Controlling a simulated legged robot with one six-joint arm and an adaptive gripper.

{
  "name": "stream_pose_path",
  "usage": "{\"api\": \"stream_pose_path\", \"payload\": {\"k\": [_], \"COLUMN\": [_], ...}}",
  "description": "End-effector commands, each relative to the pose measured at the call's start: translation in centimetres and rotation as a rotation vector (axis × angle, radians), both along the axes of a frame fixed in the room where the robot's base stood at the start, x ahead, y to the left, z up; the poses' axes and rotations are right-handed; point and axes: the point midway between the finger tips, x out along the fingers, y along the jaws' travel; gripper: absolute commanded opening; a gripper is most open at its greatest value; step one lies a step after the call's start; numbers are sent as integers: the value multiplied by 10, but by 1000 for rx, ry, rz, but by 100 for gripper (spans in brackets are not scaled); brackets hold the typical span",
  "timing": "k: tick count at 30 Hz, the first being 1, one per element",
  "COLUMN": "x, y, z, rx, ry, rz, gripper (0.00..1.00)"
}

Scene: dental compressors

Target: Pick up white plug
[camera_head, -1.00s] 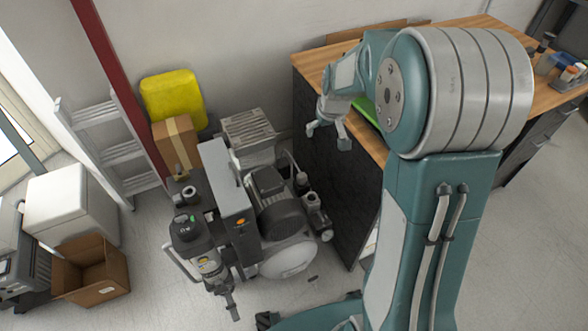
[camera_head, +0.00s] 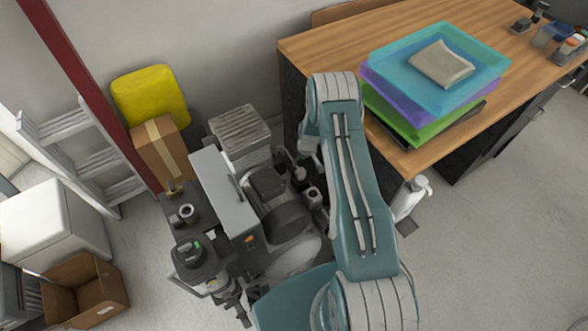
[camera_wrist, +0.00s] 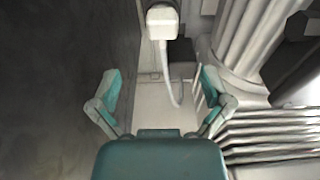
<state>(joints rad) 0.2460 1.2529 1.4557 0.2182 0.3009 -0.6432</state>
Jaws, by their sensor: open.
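In the wrist view a white plug (camera_wrist: 162,20) shows at the top centre, with a white cable (camera_wrist: 167,75) hanging from it and curving to the right lower down. My gripper (camera_wrist: 160,88) is open and empty, its two teal and grey fingers spread wide. The plug appears above and beyond the fingertips in the picture, between them sideways and not touching them. In the head view my arm reaches down between the compressor and the desk. The gripper is mostly hidden behind my arm there, and I cannot make out the plug.
A grey compressor (camera_head: 268,183) stands close left of my arm. The wooden desk (camera_head: 410,160) with stacked coloured trays (camera_head: 385,82) is on the right. In the wrist view a dark panel (camera_wrist: 50,90) is close left, and ribbed grey parts (camera_wrist: 265,135) are close right.

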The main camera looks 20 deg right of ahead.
Motion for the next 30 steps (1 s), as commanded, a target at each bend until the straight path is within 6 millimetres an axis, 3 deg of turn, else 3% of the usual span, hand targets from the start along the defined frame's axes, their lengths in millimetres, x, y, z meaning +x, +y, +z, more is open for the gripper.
{"api": "stream_pose_path", "payload": {"k": [12, 19, 30], "x": [6, 8, 15], "y": [1, 3, 8], "z": [-53, -68, -111], "rx": [0, 0, 0], "ry": [3, 3, 3], "rz": [1, 0, 0], "gripper": [99, 99, 99]}}
